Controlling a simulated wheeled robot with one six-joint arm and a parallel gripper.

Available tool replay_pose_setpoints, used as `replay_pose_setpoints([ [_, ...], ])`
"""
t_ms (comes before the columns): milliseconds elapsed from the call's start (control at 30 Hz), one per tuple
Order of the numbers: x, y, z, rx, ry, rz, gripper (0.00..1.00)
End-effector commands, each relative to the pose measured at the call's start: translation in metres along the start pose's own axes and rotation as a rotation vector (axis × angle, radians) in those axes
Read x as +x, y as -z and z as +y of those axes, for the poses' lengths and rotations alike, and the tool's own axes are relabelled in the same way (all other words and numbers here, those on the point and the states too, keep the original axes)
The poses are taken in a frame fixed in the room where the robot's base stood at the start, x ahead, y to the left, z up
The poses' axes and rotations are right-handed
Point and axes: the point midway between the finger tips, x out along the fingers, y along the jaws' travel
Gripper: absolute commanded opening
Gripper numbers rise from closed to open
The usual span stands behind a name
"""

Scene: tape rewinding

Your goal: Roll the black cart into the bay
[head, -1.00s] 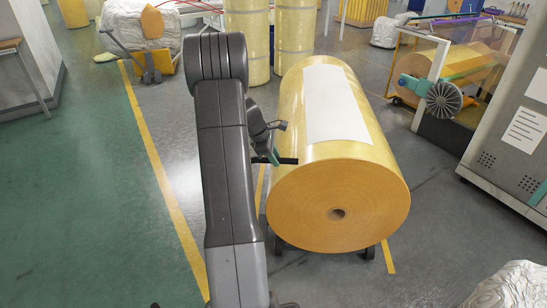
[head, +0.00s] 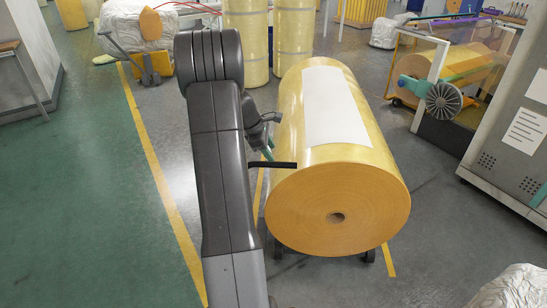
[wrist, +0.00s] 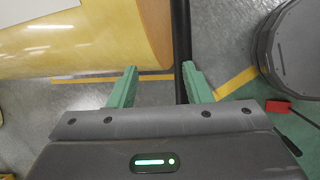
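The black cart carries a large yellow tape roll (head: 340,205) and is mostly hidden under it; a cart wheel (head: 368,255) shows below the roll. Its black handle bar (head: 285,165) sticks out at the roll's left near end. In the wrist view the bar (wrist: 181,50) passes between the green fingers of my gripper (wrist: 160,83), closer to the right finger. The fingers are apart, with a clear gap on the left of the bar. Short yellow floor lines (head: 389,262) show beside the cart; I cannot tell whether they mark the bay.
A long yellow line (head: 160,180) borders the green floor at left. Tall yellow rolls (head: 295,40) stand behind the cart. A grey cabinet (head: 515,130) and a machine with a fan-like wheel (head: 444,101) stand at right. A wrapped bundle (head: 510,287) is at lower right. Grey floor between is clear.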

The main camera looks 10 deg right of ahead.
Motion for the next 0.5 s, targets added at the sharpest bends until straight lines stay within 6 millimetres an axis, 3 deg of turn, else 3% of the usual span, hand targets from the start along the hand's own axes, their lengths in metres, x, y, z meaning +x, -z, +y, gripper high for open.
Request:
replay_pose_setpoints([
  [33,-0.016,0.000,0.002,0.001,-0.007,0.002,0.43],
  [200,-0.054,-0.001,-0.001,0.001,0.002,0.000,0.43],
  [500,-0.097,-0.001,-0.004,0.001,0.011,-0.003,0.43],
])
